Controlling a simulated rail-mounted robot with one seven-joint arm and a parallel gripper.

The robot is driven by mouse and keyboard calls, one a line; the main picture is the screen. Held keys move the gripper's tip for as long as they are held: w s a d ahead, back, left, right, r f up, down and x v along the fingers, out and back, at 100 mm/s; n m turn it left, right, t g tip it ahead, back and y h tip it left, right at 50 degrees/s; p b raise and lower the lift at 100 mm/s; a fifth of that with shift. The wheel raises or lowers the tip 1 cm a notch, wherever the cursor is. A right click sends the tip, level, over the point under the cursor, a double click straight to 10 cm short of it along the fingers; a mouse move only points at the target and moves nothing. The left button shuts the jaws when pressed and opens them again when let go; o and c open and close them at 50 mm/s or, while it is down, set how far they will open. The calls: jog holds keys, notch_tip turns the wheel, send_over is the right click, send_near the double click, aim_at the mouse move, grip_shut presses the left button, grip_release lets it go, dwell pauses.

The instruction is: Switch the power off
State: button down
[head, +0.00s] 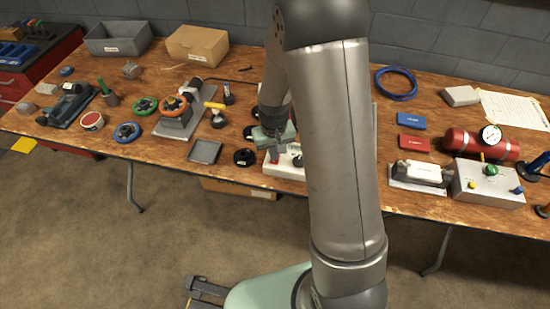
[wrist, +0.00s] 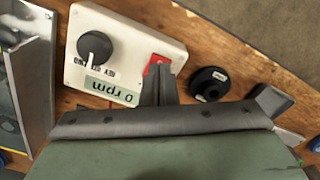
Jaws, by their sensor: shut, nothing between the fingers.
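A white control box (wrist: 115,45) shows in the wrist view, upside down. It carries a black selector knob (wrist: 95,46) with a white pointer, a small display (wrist: 110,90) reading "0 rpm", and a red switch (wrist: 155,61). My gripper (wrist: 158,72) is shut and empty, with its fingertips right at the red switch and covering part of it. I cannot tell whether they touch it. In the head view my gripper (head: 274,154) is over the white box (head: 284,168) on the wooden table. My arm hides much of the box there.
A black round part (wrist: 209,83) lies beside the box, and it shows in the head view (head: 244,157). A grey tray (head: 205,151) is to its left.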

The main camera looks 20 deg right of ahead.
jog(key=shift+f+b, duration=0.75)
jog(key=shift+f, duration=0.15)
jog(key=shift+r, duration=0.1)
dwell(0.3)
jog(key=shift+r+p, duration=2.25)
jog(key=shift+r, duration=1.2)
jog(key=s+r, duration=0.8)
jog(key=s, duration=0.2)
jog(key=s+r, duration=0.7)
jog(key=s, duration=0.3)
jog(key=shift+s+r+t, duration=0.3)
jog(key=shift+s+r, duration=0.05)
